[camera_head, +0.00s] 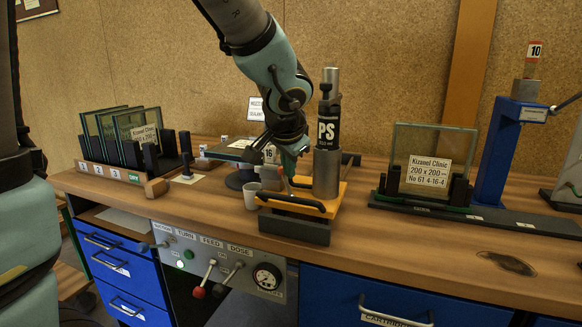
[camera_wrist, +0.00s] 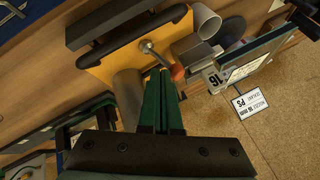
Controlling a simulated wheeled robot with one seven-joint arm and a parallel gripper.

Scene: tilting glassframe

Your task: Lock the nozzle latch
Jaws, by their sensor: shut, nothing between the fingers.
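The nozzle latch (camera_wrist: 159,57) shows in the wrist view as a short metal lever with an orange-red end, on the yellow plate (camera_wrist: 110,62) of the dispensing station. In the head view the yellow plate (camera_head: 335,205) carries an upright grey cylinder with a black "PS" cartridge (camera_head: 328,128). My gripper (camera_wrist: 160,73) has its green fingers shut together and empty. Their tips are close beside the latch's orange-red end; I cannot tell whether they touch. In the head view my gripper (camera_head: 290,172) points down, left of the cylinder, and the latch is mostly hidden near it.
A small grey cup (camera_head: 251,197) stands left of the station, near a tag marked 16 (camera_wrist: 214,79). A glass pane in a rack (camera_head: 430,165) stands to the right, and a rack of several panes (camera_head: 125,135) to the left. The front panel (camera_head: 225,255) carries levers and a gauge.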

